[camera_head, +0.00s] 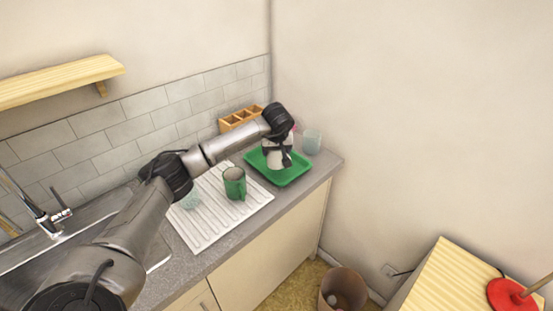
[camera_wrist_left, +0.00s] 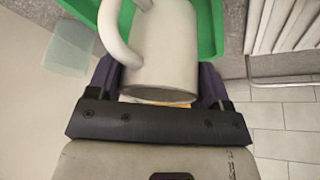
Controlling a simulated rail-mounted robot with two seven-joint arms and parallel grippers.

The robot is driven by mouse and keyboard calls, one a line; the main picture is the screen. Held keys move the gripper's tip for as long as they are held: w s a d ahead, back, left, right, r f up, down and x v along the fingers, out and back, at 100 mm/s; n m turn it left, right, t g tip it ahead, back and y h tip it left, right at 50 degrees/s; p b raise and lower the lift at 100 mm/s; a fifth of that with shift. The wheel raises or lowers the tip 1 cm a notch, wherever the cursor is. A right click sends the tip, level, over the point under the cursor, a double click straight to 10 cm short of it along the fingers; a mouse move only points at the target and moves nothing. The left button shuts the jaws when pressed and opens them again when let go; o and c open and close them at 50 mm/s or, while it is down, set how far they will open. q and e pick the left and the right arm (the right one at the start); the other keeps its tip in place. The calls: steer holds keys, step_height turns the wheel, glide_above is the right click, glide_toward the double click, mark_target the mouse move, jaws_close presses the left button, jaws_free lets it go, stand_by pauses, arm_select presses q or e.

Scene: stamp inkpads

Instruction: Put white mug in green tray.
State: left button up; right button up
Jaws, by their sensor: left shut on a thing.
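The white mug (camera_wrist_left: 165,48) is between the fingers of my left gripper (camera_wrist_left: 158,82) in the left wrist view, with its handle at the left of that picture. In the head view my left gripper (camera_head: 279,150) hangs over the green tray (camera_head: 291,177), and the mug is partly hidden by it. The gripper is shut on the mug. The tray lies on the counter near its right end; its green also shows behind the mug in the wrist view (camera_wrist_left: 208,28). I cannot tell whether the mug touches the tray. My right gripper is not in view.
A green mug (camera_head: 234,183) and a pale glass (camera_head: 190,199) stand on the white drainboard (camera_head: 207,226) left of the tray. A wooden box (camera_head: 236,120) is behind the tray, and a translucent cup (camera_head: 312,141) stands close to the tray's right side by the wall.

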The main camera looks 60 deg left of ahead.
mark_target(277, 156)
arm_select(q)
step_height(277, 156, down, 4)
steer(key=shift+r+b, duration=0.1)
steer(key=shift+b, duration=0.45)
steer(key=o, duration=1.1)
steer(key=shift+c, duration=0.2)
steer(key=shift+r, duration=0.25)
steer(key=p+v, duration=0.3)
steer(key=v, duration=0.8)
steer(key=shift+d+r, duration=0.2)
steer(key=shift+r, duration=0.1)
